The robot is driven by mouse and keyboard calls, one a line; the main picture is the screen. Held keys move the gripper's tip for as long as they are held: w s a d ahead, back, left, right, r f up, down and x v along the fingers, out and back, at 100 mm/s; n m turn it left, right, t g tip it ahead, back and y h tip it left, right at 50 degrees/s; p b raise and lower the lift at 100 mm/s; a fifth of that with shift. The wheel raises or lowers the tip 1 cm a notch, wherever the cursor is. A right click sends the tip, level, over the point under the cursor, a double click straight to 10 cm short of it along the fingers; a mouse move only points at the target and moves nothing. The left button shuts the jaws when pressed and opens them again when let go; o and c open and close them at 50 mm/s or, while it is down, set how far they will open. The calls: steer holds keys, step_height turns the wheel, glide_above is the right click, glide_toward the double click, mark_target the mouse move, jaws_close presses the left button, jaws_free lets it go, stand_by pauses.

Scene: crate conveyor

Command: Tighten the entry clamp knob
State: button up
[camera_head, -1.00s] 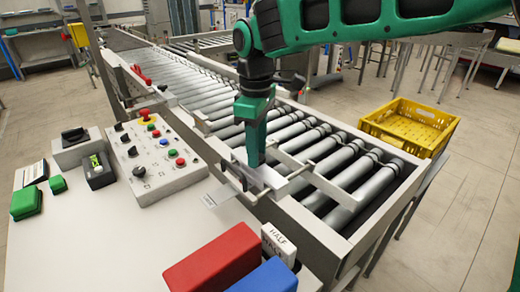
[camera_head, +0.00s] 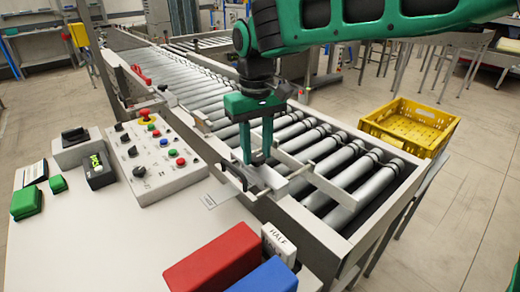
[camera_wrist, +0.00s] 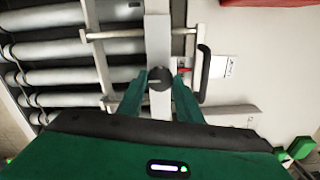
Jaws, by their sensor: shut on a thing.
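The entry clamp knob (camera_wrist: 160,84) is a small round dark knob with a pale line across it, on a light metal bar (camera_wrist: 158,40) in the wrist view. My gripper (camera_head: 257,160) points straight down at the near side of the roller conveyor. In the wrist view its green fingers (camera_wrist: 160,88) stand on either side of the knob, shut on it. A small red part (camera_wrist: 184,70) lies beside the right finger.
A black handle (camera_wrist: 204,75) stands close to the right of the fingers. Metal guide rails (camera_head: 325,185) cross the rollers. The control panel (camera_head: 150,185), a red block (camera_head: 215,257) and a blue block (camera_head: 266,278) are on the near table. A yellow crate (camera_head: 408,125) stands right.

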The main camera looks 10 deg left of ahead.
mark_target(257, 156)
steer(key=shift+w+r, duration=0.15)
steer(key=shift+w, duration=0.05)
stand_by(0.3)
steer(key=o, duration=1)
steer(key=shift+o, duration=0.2)
steer(key=shift+s, duration=0.1)
step_height(257, 156, up, 10)
steer(key=shift+r, duration=0.25)
